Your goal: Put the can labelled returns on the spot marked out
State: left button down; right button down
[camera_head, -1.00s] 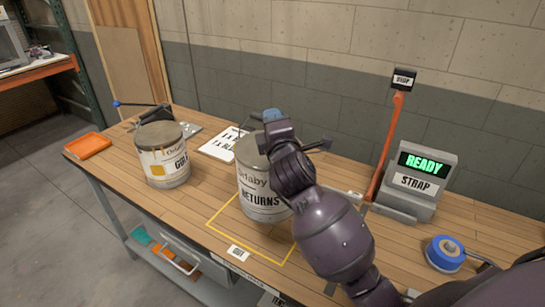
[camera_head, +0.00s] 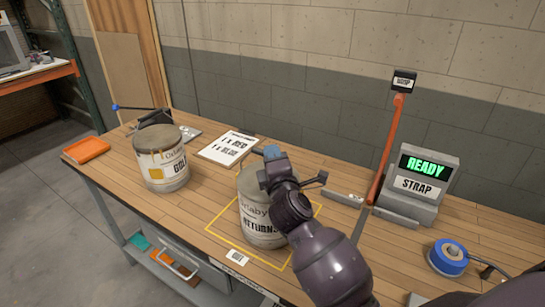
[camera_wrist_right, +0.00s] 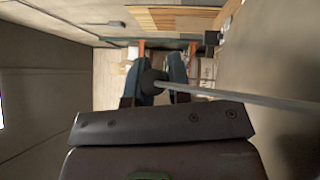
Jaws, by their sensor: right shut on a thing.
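The grey can labelled RETURNS (camera_head: 258,218) is upright in the head view, over the yellow outlined square (camera_head: 222,240) on the bench. Whether its base touches the wood or hangs slightly above is unclear. My right gripper (camera_head: 272,153) is at the top of this can, and its arm covers the can's right side. In the right wrist view, the blue fingers (camera_wrist_right: 158,84) close around a dark round part with a pale rod running off to the right. My left gripper is out of view.
A second can with a yellow patch (camera_head: 162,160) stands to the left. An orange tray (camera_head: 86,149) is at the far left corner. A printed sheet (camera_head: 228,147) lies behind. The READY/STRAP machine (camera_head: 418,185) and a blue reel (camera_head: 447,256) stand to the right.

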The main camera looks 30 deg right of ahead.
jog(key=shift+f, duration=0.15)
jog(key=c, duration=1.1)
grip_release()
jog(key=shift+o, duration=0.2)
jog(key=shift+r, duration=0.2)
jog(key=b+v, duration=0.2)
jog(key=v, duration=1)
jog(key=shift+f, duration=0.1)
